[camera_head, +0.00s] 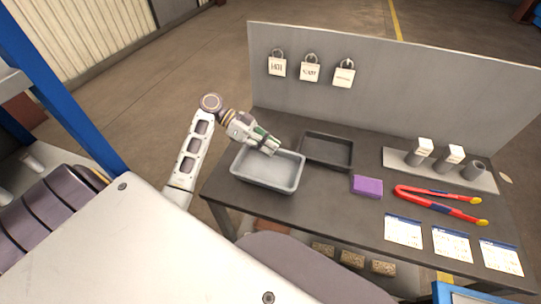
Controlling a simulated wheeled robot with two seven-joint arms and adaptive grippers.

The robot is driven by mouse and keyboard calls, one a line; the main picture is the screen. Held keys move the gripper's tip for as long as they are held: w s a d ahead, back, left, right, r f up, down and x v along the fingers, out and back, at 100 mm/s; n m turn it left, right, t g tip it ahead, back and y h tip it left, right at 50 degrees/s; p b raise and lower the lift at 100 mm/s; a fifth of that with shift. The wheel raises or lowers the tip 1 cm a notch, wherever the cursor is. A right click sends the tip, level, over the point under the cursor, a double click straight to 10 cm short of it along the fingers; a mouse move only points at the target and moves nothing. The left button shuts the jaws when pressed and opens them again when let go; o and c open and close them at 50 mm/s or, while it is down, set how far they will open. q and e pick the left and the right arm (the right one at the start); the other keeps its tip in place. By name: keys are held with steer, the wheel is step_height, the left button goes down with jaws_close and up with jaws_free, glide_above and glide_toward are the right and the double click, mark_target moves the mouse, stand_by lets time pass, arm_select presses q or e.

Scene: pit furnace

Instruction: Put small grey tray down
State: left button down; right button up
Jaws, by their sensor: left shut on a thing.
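The small grey tray (268,184) is at the left end of the dark table, light grey and empty. My left gripper (272,150) is shut on the tray's far rim, reaching in from the left. The tray looks level and sits at or just over the tabletop; I cannot tell whether it touches. My right gripper is not in view.
A black tray (327,151) lies just right of the grey tray. A grey panel (400,100) with padlocks stands along the back. The table's (330,215) front middle is clear.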

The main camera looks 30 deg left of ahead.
arm_select(q)
steer(key=shift+f, duration=0.7)
steer(key=shift+f, duration=0.1)
steer(key=shift+f, duration=1.75)
steer(key=c, duration=1.6)
jaws_free()
steer(key=shift+a, duration=0.1)
